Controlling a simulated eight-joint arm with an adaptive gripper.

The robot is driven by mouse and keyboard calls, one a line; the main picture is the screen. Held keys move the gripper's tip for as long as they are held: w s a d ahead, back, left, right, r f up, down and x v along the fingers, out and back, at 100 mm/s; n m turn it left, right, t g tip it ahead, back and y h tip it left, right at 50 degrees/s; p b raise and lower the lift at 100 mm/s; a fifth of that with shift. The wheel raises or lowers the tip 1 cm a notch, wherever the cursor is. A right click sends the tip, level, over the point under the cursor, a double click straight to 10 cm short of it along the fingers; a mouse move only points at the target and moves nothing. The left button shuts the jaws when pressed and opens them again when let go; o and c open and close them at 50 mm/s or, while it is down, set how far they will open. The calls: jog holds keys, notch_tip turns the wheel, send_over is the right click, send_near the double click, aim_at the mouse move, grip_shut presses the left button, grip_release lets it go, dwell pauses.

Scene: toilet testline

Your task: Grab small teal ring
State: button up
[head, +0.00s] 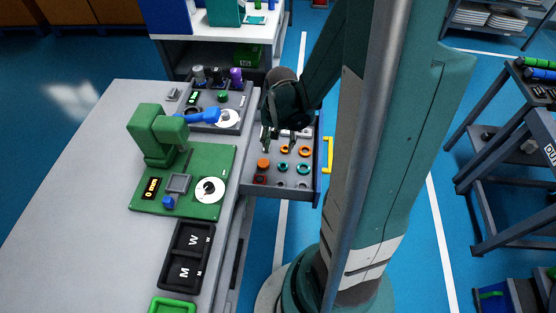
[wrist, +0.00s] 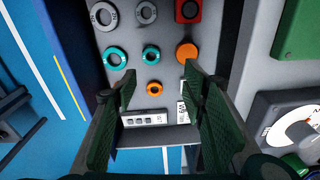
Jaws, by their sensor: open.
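The small teal ring (wrist: 145,55) lies flat in an open grey drawer, beside a larger teal ring (wrist: 107,59) on its left in the wrist view. In the head view the small ring (head: 284,163) is in the middle of the drawer, with the larger one (head: 303,165) to its right. My gripper (wrist: 160,82) is open and empty, fingers pointing down over the drawer. An orange ring (wrist: 148,88) shows between the fingers; the small teal ring is just beyond the tips. In the head view my gripper (head: 269,142) hangs above the drawer's back left part.
An orange disc (wrist: 187,51), a red square piece (wrist: 180,12) and grey rings (wrist: 147,6) lie nearby. The drawer's side walls are close to the fingers. The workbench (head: 100,150) with a green fixture (head: 215,165) stands left. A yellow handle (head: 329,155) is on the drawer front.

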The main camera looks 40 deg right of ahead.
jog(key=m, duration=0.1)
send_over(283, 165)
jog(key=shift+g, duration=0.4)
jog(key=shift+s+d+f+b, duration=0.1)
jog(key=shift+s+f+b, duration=0.1)
jog(key=shift+f, duration=1)
jog(key=shift+s+d+f+b, duration=0.1)
jog(key=shift+f+b, duration=0.05)
jog(key=shift+f, duration=1.05)
jog(key=shift+f, duration=0.15)
jog(key=shift+f+b, duration=0.4)
jog(key=shift+f, duration=0.75)
jog(key=shift+w+a+f+b, duration=0.1)
jog(key=shift+f+b, duration=0.15)
jog(key=shift+f, duration=0.3)
jog(key=shift+w+f+b, duration=0.15)
jog(key=shift+f+b, duration=0.1)
jog(key=shift+f, duration=0.3)
jog(key=shift+w+a+f+b, duration=0.1)
jog(key=shift+f+b, duration=0.15)
jog(key=shift+f, duration=0.3)
jog(key=shift+f+b, duration=0.3)
jog(key=shift+f, duration=0.65)
jog(key=c, duration=0.8)
